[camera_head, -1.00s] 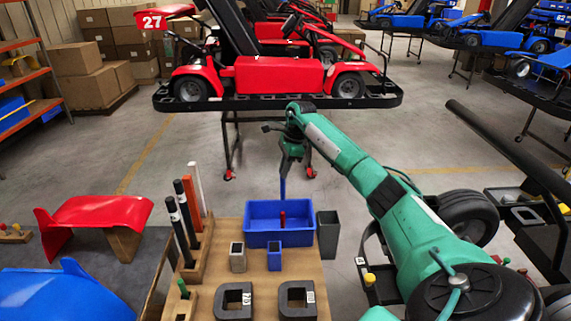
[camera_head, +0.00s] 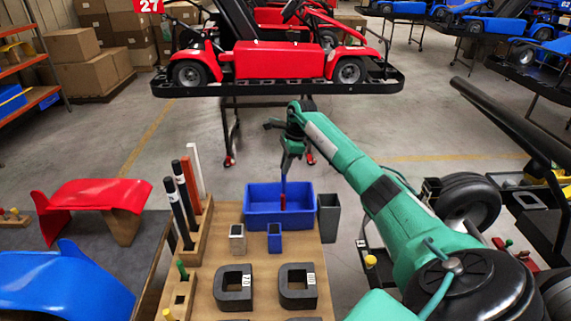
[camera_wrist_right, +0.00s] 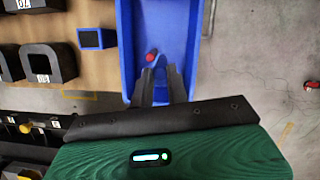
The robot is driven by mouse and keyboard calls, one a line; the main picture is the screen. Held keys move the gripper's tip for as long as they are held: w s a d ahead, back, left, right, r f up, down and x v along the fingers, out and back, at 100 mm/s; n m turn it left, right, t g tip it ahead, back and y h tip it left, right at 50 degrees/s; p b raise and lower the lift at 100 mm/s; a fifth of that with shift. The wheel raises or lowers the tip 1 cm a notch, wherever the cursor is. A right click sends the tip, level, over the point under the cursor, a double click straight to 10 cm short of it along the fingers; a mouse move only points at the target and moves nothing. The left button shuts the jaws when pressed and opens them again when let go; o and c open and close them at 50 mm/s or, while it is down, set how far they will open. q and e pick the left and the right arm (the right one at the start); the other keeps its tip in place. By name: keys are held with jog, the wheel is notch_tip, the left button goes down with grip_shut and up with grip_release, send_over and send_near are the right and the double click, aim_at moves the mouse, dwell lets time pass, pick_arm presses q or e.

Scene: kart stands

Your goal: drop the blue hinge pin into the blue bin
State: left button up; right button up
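The blue bin (camera_head: 262,214) stands at the far edge of the wooden board, with a red pin (camera_head: 283,201) inside it. The bin (camera_wrist_right: 187,50) and the red pin (camera_wrist_right: 152,55) also show in the right wrist view. My right gripper (camera_head: 285,168) is over the bin, pointing down. A thin blue hinge pin (camera_head: 284,184) hangs from its fingers, its lower end at the bin's opening. In the right wrist view the fingers (camera_wrist_right: 161,88) are over the bin, and the pin is hard to tell from the blue behind it. My left gripper is out of view.
A grey bin (camera_head: 329,218) stands right beside the blue bin. Small grey (camera_head: 237,238) and blue (camera_head: 274,237) cups and black U-shaped blocks (camera_head: 234,288) are nearer on the board. A rack of upright rods (camera_head: 190,200) is at left. A red kart (camera_head: 280,60) stands behind.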

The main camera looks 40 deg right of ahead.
jog(key=o, duration=0.5)
jog(key=shift+d+r, duration=0.1)
jog(key=shift+r, duration=0.15)
jog(key=b+v, duration=0.4)
jog(key=v, duration=0.9)
jog(key=shift+r, duration=0.2)
jog(key=shift+f, duration=0.1)
